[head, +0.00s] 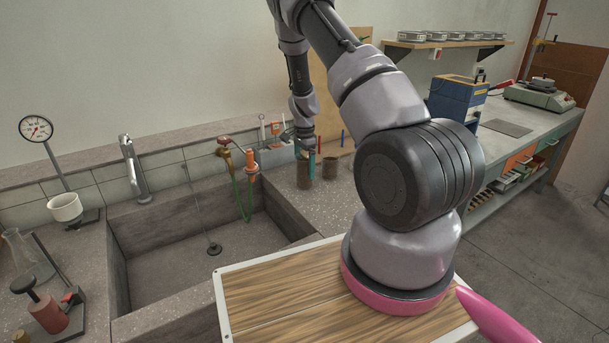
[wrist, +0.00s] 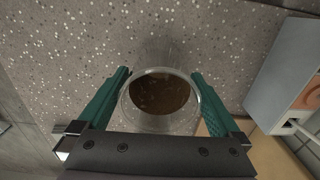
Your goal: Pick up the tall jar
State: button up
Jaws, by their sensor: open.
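A clear glass jar with brown contents, apparently the tall jar (head: 303,177), stands upright on the speckled bench right of the sink. In the wrist view the jar (wrist: 160,118) is seen from above, its round rim between my two green fingers. My gripper (wrist: 160,76) is open, with one finger on each side of the jar. In the head view my gripper (head: 305,156) is at the upper part of the jar and partly hides it. I cannot tell whether the fingers touch the glass.
A shorter brown-filled jar (head: 330,168) stands just right. The stone sink (head: 215,262) with a green hose (head: 239,198) lies to the left. A grey box (wrist: 287,70) is at the right of the wrist view. Bare bench (head: 335,205) lies in front of the jars.

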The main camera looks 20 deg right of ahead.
jog(key=c, duration=1.3)
jog(key=shift+o, duration=0.2)
jog(key=shift+r, duration=0.15)
